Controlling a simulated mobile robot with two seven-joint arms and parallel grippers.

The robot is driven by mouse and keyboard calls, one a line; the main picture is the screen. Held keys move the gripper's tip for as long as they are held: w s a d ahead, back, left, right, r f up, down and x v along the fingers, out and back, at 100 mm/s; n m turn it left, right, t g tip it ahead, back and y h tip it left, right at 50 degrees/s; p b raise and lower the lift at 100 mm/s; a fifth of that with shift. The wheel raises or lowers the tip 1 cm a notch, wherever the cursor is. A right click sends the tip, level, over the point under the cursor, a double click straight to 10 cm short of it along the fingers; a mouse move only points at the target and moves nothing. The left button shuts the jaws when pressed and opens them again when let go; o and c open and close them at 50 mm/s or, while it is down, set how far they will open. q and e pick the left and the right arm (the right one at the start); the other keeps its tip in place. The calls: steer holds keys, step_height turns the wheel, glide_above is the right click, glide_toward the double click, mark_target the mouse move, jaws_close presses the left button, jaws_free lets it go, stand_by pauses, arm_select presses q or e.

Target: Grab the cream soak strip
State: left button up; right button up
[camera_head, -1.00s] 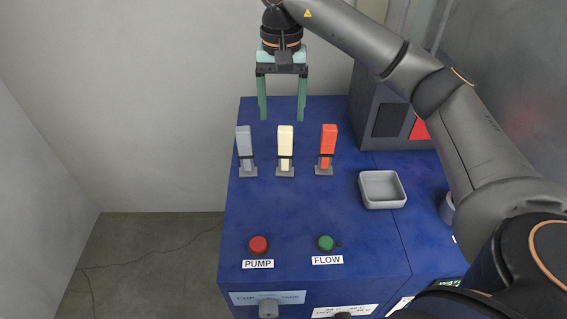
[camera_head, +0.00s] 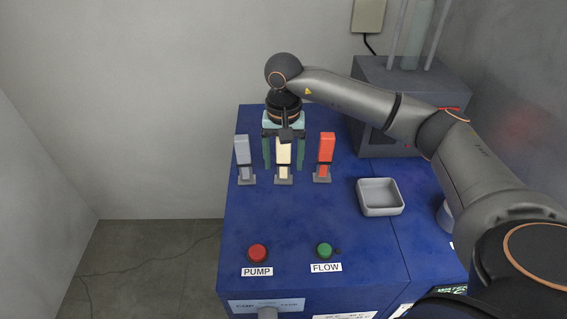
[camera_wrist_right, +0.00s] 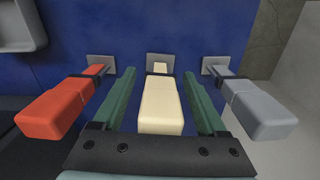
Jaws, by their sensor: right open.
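The cream soak strip (camera_head: 283,152) stands upright in a small grey holder (camera_head: 283,180), in the middle of a row of three on the blue bench. My right gripper (camera_head: 284,166) is open and pointing down, with one green finger on each side of the cream strip. In the right wrist view the cream strip (camera_wrist_right: 161,105) lies between the two open fingers (camera_wrist_right: 160,100), with a visible gap on both sides. My left gripper is not in view.
A grey strip (camera_head: 242,150) stands to the left and a red strip (camera_head: 326,147) to the right, each close to a finger. A grey tray (camera_head: 380,209) sits to the right. A red PUMP button (camera_head: 257,252) and a green FLOW button (camera_head: 324,250) are in front.

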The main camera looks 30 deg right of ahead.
steer(key=shift+c, duration=0.2)
jaws_close()
stand_by(0.4)
